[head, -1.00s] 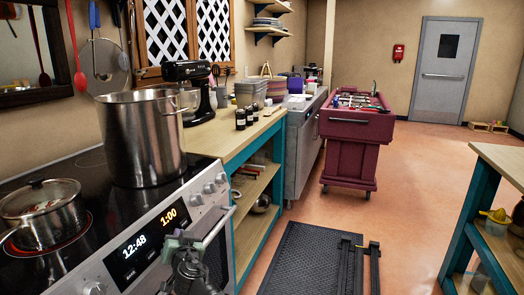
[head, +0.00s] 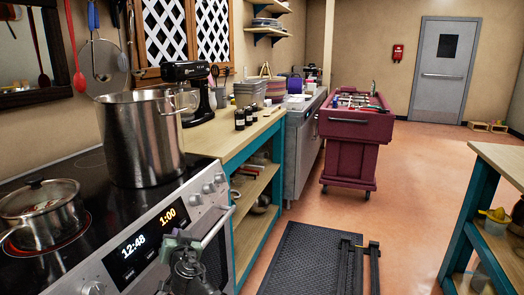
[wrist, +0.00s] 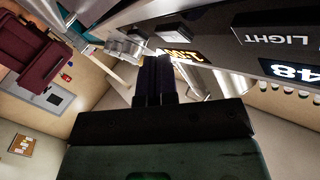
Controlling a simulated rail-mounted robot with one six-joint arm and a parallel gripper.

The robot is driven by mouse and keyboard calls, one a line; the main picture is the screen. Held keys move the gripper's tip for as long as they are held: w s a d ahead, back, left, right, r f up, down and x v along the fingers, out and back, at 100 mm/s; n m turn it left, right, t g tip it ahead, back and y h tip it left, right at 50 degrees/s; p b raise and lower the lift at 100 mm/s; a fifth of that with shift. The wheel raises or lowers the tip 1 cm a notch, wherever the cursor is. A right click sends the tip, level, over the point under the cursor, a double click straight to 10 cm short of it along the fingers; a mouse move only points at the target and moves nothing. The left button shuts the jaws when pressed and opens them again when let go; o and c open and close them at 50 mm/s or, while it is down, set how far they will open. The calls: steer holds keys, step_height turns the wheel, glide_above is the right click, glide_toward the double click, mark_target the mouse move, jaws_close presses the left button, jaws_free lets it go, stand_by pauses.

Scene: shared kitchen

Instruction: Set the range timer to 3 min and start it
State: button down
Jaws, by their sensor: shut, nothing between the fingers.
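The range's black control panel (head: 146,248) faces forward at lower left. Its clock reads 12:48 and its timer display (head: 170,214) reads 1:00 in orange. My gripper (head: 178,240) is in front of the panel, below the timer display, and hides part of the panel's lower right. In the wrist view, my gripper (wrist: 154,72) has its fingers together, with nothing between them. The tips are close to the panel beside the orange timer display (wrist: 184,55), which they partly cover. I cannot tell whether they touch a button. A LIGHT label (wrist: 290,39) also shows there.
A steel stockpot (head: 140,140) and a lidded pot (head: 42,214) on a glowing burner stand on the cooktop. Knobs (head: 214,183) and the oven handle (head: 216,226) are close to my gripper. A black mat (head: 300,262) lies on the floor to the right.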

steer(key=shift+w+a, duration=0.2)
steer(key=shift+a, duration=0.5)
steer(key=shift+a+f, duration=0.15)
steer(key=shift+a, duration=0.05)
steer(key=shift+s+d+f, duration=0.1)
steer(key=shift+s+d, duration=0.1)
steer(key=shift+d, duration=0.35)
steer(key=shift+s+d, duration=0.15)
steer(key=shift+d, duration=0.35)
steer(key=shift+d, duration=0.1)
steer(key=d, duration=0.1)
steer(key=s+d+r+p, duration=0.1)
steer(key=d, duration=0.3)
steer(key=shift+s+d+r+p, duration=0.15)
steer(key=shift+s+r+p, duration=0.15)
steer(key=shift+r, duration=0.1)
